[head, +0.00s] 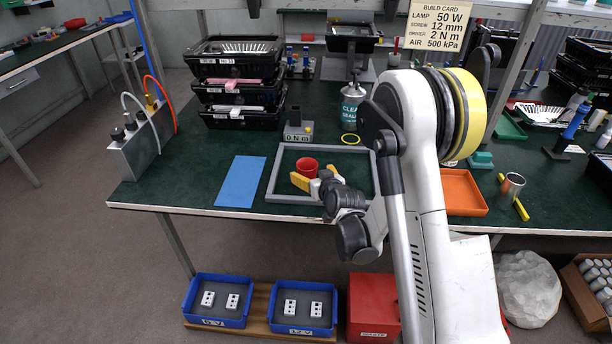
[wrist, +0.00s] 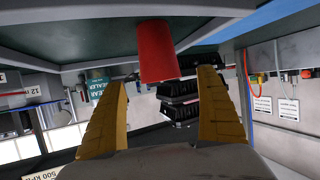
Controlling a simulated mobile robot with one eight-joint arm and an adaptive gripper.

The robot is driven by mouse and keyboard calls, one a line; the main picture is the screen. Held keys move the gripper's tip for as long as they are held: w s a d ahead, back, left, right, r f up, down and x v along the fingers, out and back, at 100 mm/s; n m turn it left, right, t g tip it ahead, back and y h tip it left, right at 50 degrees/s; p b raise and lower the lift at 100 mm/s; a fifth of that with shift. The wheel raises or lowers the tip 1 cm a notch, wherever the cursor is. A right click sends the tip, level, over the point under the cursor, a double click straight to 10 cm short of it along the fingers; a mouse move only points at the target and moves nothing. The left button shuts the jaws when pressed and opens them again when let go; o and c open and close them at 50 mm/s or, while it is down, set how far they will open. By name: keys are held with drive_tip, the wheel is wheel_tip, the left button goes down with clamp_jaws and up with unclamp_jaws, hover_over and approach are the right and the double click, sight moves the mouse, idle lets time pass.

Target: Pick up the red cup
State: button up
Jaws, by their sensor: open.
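The red cup (head: 307,167) stands upright on the green bench top, inside a grey rectangular frame (head: 271,176). My gripper (head: 314,180) is open, with its yellow fingers low and close to the near side of the cup. In the wrist view, which is upside down, the cup (wrist: 158,48) appears ahead of the gap between the two fingers (wrist: 165,78), nearer the left-right middle. The fingers hold nothing, and I cannot tell whether either touches the cup.
A blue mat (head: 241,182) lies left of the frame. A grey block (head: 298,132), a yellow ring (head: 350,139) and a spray can (head: 352,105) stand behind it. Stacked black trays (head: 235,85) are at the back left. An orange tray (head: 462,190) lies right of my arm.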

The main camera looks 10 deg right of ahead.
sight(305, 164)
drive_tip(key=b+x, duration=0.1)
drive_tip(key=x, duration=0.2)
drive_tip(key=b+x, duration=0.1)
drive_tip(key=x, duration=0.2)
drive_tip(key=shift+w+r+b, duration=0.2)
drive_tip(key=shift+b, duration=0.15)
drive_tip(key=shift+c, duration=0.2)
drive_tip(key=c, duration=1)
